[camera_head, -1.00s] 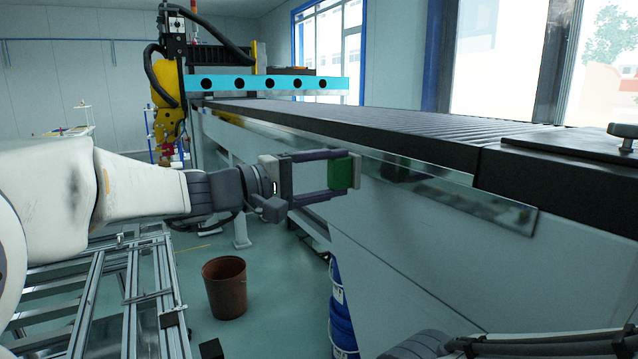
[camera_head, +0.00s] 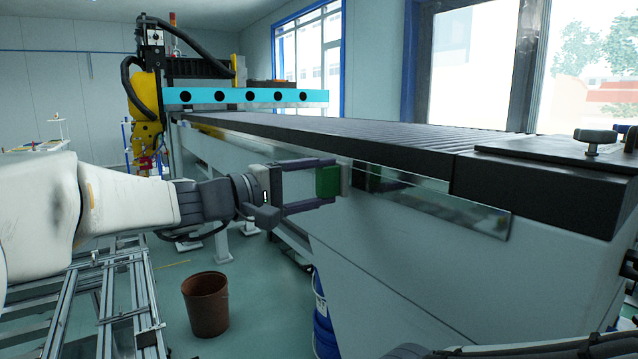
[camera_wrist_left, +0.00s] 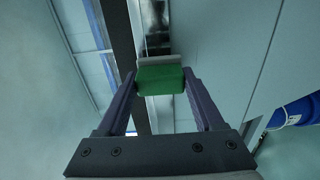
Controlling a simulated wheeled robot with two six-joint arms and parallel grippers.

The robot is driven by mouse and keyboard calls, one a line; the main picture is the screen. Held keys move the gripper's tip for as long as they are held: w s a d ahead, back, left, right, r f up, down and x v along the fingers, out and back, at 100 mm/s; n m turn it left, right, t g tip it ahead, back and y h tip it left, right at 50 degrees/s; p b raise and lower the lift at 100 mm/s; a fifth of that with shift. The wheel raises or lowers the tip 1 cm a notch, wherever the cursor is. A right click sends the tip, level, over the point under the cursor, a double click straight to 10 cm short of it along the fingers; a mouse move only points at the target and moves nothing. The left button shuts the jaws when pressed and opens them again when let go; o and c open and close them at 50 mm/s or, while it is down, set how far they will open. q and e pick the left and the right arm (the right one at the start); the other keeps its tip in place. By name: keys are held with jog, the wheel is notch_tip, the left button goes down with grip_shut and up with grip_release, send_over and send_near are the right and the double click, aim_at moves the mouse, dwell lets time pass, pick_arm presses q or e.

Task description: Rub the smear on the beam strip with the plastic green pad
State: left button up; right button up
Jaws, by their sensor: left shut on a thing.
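My left gripper (camera_head: 325,182) is shut on the green pad (camera_head: 329,182), which has a light grey face towards the beam strip. The pad also shows between the fingers in the left wrist view (camera_wrist_left: 160,79). The shiny beam strip (camera_head: 440,197) runs along the side of the long machine bed and mirrors the pad. The pad is right beside the strip; I cannot tell whether they touch. In the left wrist view the strip (camera_wrist_left: 156,40) runs beyond the pad. I cannot make out the smear clearly. My right gripper is out of view.
The machine bed (camera_head: 400,135) with its black edge runs far back to a cyan gantry beam (camera_head: 240,97). A brown bin (camera_head: 205,304) and a blue drum (camera_head: 325,330) stand on the floor below. An aluminium frame (camera_head: 95,310) is at lower left.

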pick_arm(q)
jog(key=shift+b+x, duration=0.3)
jog(key=shift+x, duration=0.6)
